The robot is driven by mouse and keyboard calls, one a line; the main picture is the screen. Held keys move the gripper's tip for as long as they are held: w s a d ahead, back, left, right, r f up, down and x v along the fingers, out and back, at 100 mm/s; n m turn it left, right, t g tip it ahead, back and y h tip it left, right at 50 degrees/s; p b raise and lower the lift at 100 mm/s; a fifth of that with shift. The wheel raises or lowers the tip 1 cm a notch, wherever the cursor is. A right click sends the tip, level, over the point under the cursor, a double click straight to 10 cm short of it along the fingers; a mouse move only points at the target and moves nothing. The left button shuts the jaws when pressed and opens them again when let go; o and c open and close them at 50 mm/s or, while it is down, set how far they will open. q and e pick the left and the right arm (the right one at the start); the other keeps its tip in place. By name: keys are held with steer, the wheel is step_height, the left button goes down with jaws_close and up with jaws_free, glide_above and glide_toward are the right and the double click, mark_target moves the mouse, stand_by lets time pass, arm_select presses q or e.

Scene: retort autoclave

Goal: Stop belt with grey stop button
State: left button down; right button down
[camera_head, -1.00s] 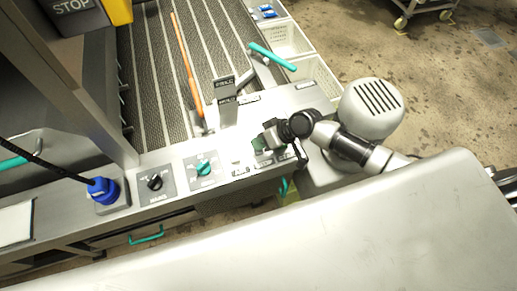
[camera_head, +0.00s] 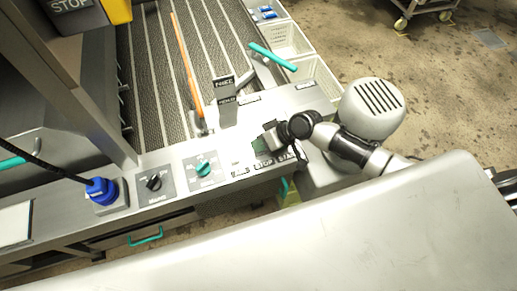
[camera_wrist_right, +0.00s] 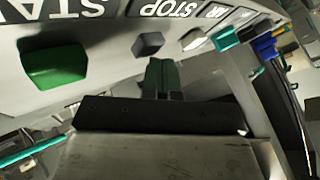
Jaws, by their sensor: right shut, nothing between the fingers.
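The control panel (camera_head: 225,172) runs along the front of the belt (camera_head: 170,70). My right gripper (camera_head: 259,146) is over its right part, just beyond the STOP label (camera_head: 264,163), and hides the buttons in the head view. In the right wrist view, the grey stop button (camera_wrist_right: 148,44) is a small dark grey block by the upside-down STOP lettering. The shut, empty fingertips (camera_wrist_right: 162,64) are just beside and below it in the picture; I cannot tell whether they touch. The larger green start button (camera_wrist_right: 55,63) is to the left. My left gripper is out of view.
A teal selector knob (camera_head: 203,169), a black knob (camera_head: 153,182) and a blue plug (camera_head: 102,190) are left along the panel. A bracket (camera_head: 226,100) stands behind the gripper. White crates (camera_head: 318,75) are at the right. A pale metal surface fills the foreground.

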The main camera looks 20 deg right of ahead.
steer(key=shift+f, duration=0.15)
stand_by(0.3)
steer(key=shift+r+p, duration=0.75)
steer(key=shift+r, duration=0.2)
steer(key=shift+r, duration=0.1)
step_height(320, 180, up, 5)
steer(key=p, duration=0.4)
stand_by(0.4)
